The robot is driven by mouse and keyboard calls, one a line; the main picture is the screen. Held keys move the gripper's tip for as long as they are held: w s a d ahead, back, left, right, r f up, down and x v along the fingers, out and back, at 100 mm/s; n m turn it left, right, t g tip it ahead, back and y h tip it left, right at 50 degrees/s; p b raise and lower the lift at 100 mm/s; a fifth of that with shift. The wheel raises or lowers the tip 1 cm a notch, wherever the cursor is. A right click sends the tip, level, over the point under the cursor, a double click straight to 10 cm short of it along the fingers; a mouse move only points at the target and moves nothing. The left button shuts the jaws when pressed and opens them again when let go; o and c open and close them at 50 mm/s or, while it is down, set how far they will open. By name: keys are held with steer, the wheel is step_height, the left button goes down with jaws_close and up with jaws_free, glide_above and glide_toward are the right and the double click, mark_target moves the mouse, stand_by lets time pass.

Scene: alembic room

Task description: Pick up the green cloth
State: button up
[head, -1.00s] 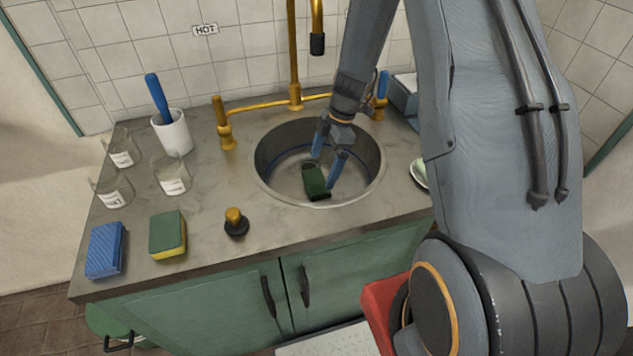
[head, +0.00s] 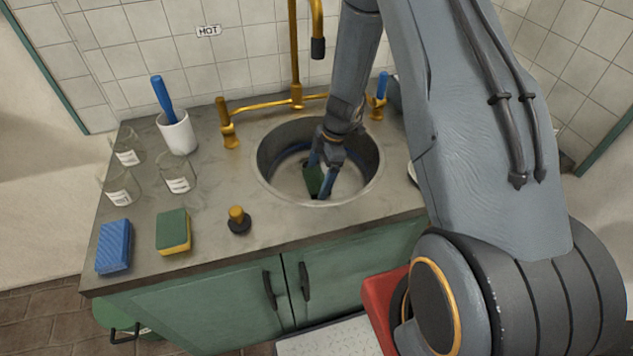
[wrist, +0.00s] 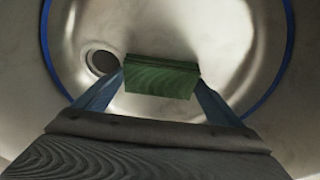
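The green cloth (head: 314,179) lies low in the round metal sink (head: 265,182), partly hidden by my gripper in the head view. My gripper (head: 318,178) reaches down into the sink with its blue fingers apart, on either side of the cloth. In the wrist view the cloth (wrist: 162,77) looks like a dark green folded block between the two fingertips (wrist: 160,78). The fingertips appear very close to its left and right edges; I cannot tell whether they touch it. The cloth does not look lifted.
A gold faucet (head: 295,60) rises behind the sink. Left on the counter are glass beakers (head: 178,172), a white cup (head: 177,134) with a blue-handled tool, a blue sponge (head: 114,246), a green-yellow sponge (head: 173,231) and a black-gold stopper (head: 239,221). The drain (wrist: 102,60) is left of the cloth.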

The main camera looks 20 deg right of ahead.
steer(key=shift+c, duration=0.8)
steer(key=shift+r, duration=0.1)
step_height(320, 180, up, 10)
steer(key=b, duration=0.3)
step_height(320, 180, up, 8)
steer(key=p, duration=0.8)
glide_above(318, 179)
steer(key=s, duration=0.2)
steer(key=shift+s, duration=0.15)
